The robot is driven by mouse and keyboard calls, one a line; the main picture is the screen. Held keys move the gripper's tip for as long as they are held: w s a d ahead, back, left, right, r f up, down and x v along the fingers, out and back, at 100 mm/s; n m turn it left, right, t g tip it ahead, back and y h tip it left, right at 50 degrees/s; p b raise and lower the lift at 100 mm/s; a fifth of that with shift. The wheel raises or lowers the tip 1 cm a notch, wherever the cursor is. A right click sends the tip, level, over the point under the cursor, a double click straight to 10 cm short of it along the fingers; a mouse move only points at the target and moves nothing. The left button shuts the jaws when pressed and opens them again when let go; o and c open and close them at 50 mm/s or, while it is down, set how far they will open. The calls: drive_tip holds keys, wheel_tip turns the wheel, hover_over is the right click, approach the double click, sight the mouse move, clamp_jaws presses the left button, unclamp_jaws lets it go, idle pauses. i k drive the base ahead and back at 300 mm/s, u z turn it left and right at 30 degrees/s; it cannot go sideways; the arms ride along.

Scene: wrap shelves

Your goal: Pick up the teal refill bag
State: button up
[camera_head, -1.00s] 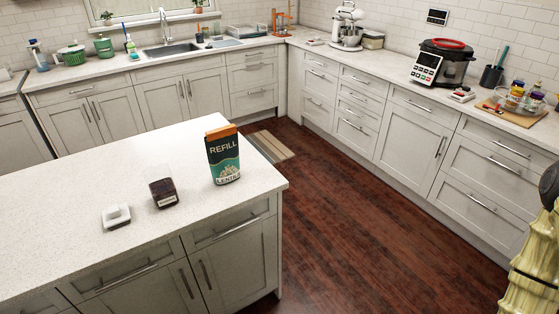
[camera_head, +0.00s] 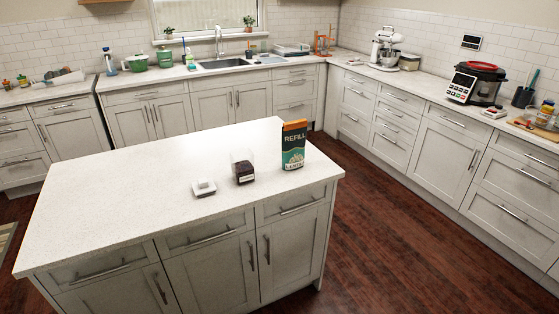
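The teal refill bag (camera_head: 293,152) stands upright on the white island counter, near its right end. It has an orange top band and white "REFILL" lettering. A clear container with dark contents (camera_head: 244,172) stands to its left. A small white dish-like item (camera_head: 204,188) lies further left on the same counter. My gripper is not in view, so its state does not show.
The island top (camera_head: 130,205) is mostly bare on its left. Dark wooden floor (camera_head: 385,230) lies open to the right. Back and right counters hold a sink (camera_head: 222,64), stand mixer (camera_head: 386,48) and multicooker (camera_head: 475,84).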

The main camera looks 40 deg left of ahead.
sight(293, 141)
drive_tip(key=u, duration=1.2)
